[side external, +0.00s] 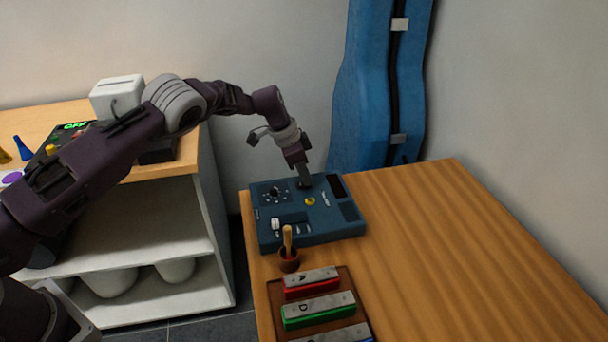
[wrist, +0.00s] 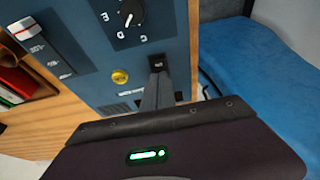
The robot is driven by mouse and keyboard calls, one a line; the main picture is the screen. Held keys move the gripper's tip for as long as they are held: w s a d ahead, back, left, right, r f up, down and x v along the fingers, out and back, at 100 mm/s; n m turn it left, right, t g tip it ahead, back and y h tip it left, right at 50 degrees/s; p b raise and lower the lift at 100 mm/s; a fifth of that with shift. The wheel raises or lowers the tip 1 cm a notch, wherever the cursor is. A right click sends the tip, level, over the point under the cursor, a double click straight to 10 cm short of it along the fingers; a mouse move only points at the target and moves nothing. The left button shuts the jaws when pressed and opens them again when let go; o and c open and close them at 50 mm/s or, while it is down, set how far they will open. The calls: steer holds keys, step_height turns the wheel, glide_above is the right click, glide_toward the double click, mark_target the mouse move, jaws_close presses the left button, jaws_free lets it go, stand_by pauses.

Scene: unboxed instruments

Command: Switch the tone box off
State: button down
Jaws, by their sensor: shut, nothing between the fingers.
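The tone box is a flat blue box (side external: 325,228) on the wooden table in the side external view. Its blue top panel (wrist: 98,45) fills the upper middle of the wrist view. A small black switch (wrist: 156,61) with pale marks sits on the panel; its position is too small to tell. My gripper (side external: 306,184) points down at the far part of the panel, its fingers shut and empty. In the wrist view the fingertips (wrist: 157,74) are at the switch's near edge and hide part of it; I cannot tell whether they touch.
A small pot with a wooden stick (side external: 289,258) and coloured chime bars (side external: 318,308) stand nearer. A blue instrument case (side external: 362,95) stands behind. The table's right side is clear.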

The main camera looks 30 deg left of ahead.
steer(key=shift+s+f, duration=0.2)
steer(key=shift+f, duration=0.1)
steer(key=shift+s+a+f, duration=0.15)
steer(key=shift+s+a, duration=0.45)
steer(key=shift+a, duration=0.05)
steer(key=w+d+v, duration=0.1)
steer(key=v, duration=1.3)
steer(key=shift+r, duration=0.45)
steer(key=shift+w+d+r, duration=0.15)
steer(key=shift+w+d, duration=0.25)
steer(key=shift+w, duration=0.1)
